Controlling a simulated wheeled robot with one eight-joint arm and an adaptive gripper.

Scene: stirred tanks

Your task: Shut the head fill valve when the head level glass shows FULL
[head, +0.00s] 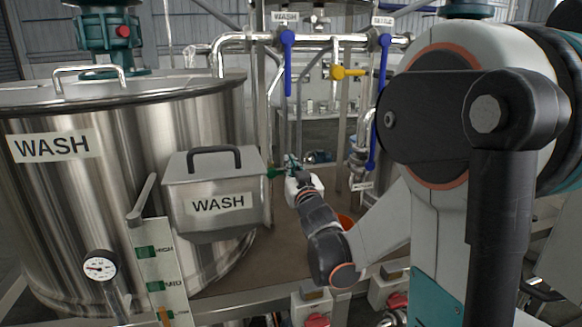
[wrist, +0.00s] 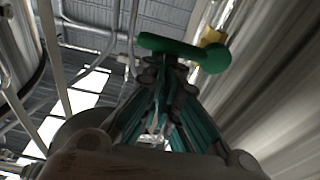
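A green valve handle (head: 275,173) shows at the right side of the small steel box marked WASH (head: 193,205) in the head view. My gripper (head: 290,163) is right at this handle. In the wrist view, my fingertips (wrist: 168,78) are drawn close together against the green handle (wrist: 205,55), which lies crosswise over them; the exact contact is partly hidden by the fingers. I see no glass marked FULL.
A large steel WASH tank (head: 145,180) with a dial gauge (head: 99,267) fills the left. Blue lever handles (head: 288,62) and a yellow handle (head: 346,72) sit on pipes behind. Red-capped fittings (head: 318,320) line the lower front edge.

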